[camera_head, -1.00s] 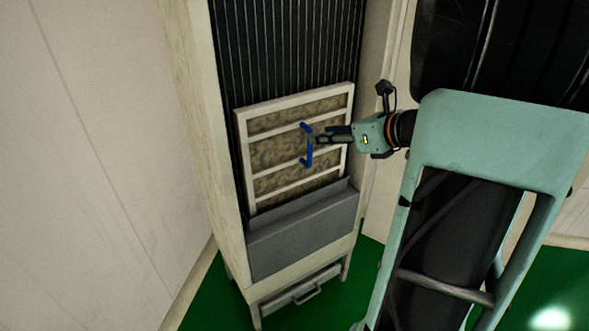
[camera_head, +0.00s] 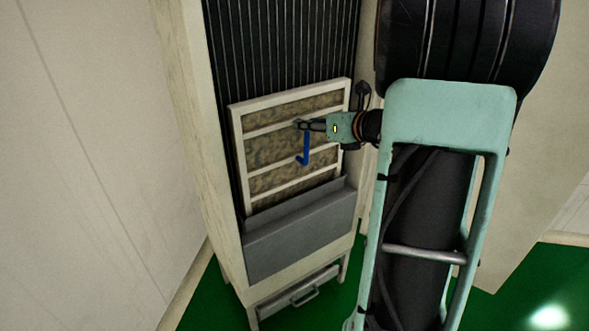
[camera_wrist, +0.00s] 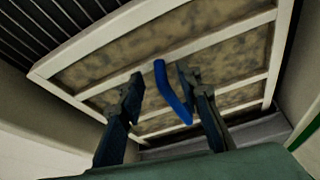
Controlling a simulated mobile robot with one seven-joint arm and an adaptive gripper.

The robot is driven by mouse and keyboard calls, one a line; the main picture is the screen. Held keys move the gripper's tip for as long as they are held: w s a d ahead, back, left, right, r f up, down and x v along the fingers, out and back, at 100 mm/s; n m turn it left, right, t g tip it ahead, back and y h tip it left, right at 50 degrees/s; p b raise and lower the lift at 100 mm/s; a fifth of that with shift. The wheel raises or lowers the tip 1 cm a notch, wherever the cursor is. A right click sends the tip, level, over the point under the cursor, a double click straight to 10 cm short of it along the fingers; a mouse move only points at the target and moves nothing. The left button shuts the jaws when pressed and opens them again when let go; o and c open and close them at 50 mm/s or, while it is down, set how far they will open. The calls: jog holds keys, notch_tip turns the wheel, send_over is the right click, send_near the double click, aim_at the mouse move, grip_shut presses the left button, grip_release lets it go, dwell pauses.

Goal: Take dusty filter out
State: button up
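The dusty filter is a white-framed panel with brown, mottled sections (camera_head: 278,148), leaning in the front of a tall cabinet. Its blue handle (camera_head: 305,150) stands out from the middle; the upper end is hidden behind my gripper. My gripper (camera_head: 299,124) is at the handle's upper part, in front of the filter. In the wrist view, the filter (camera_wrist: 225,60) fills much of the picture. My gripper (camera_wrist: 161,85) is open, its two fingers on either side of the blue handle (camera_wrist: 170,95), with visible gaps in this view.
The filter's lower edge sits behind a grey trough (camera_head: 300,236) on the cabinet. Dark vertical slats (camera_head: 280,45) rise behind it. A low drawer with a handle (camera_head: 305,296) is below. A pale wall (camera_head: 85,160) stands at left; green floor (camera_head: 520,285) is open at right.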

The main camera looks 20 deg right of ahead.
jog(key=shift+x, duration=0.75)
grip_shut()
jog(key=shift+d+r, duration=0.1)
jog(key=shift+r, duration=0.05)
